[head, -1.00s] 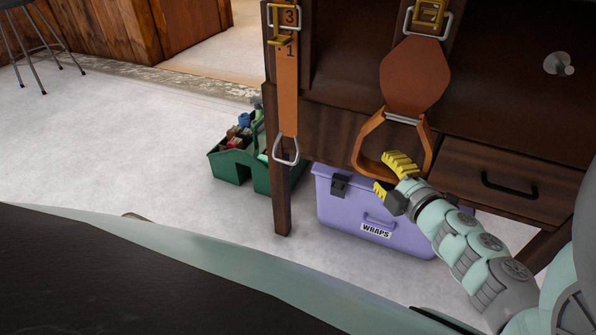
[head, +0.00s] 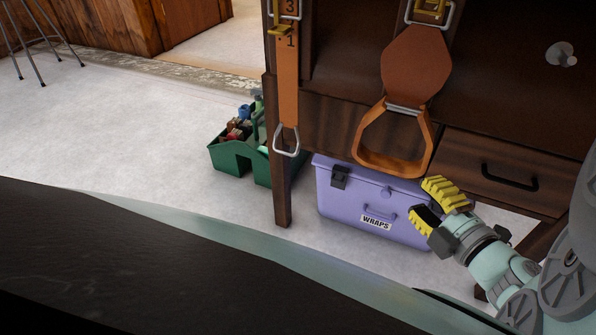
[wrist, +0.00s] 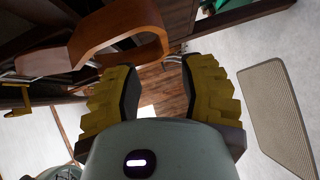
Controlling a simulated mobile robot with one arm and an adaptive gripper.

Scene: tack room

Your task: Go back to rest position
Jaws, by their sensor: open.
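My gripper (head: 432,205) is open and empty, with yellow ridged fingers. In the head view it is at the lower right, in front of the right end of the purple box. In the wrist view the two fingers of my gripper (wrist: 158,92) stand apart with nothing between them. The brown stirrup (head: 392,165) hangs from its leather strap above and left of my gripper, apart from it. The stirrup (wrist: 122,32) also shows at the upper left in the wrist view.
A purple box (head: 340,205) labelled WRAPS sits on the floor under the wooden cabinet (head: 340,128). A green caddy (head: 232,157) with items stands left of it. An orange strap (head: 287,85) with a metal buckle hangs at the cabinet's left post. Floor at left is open.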

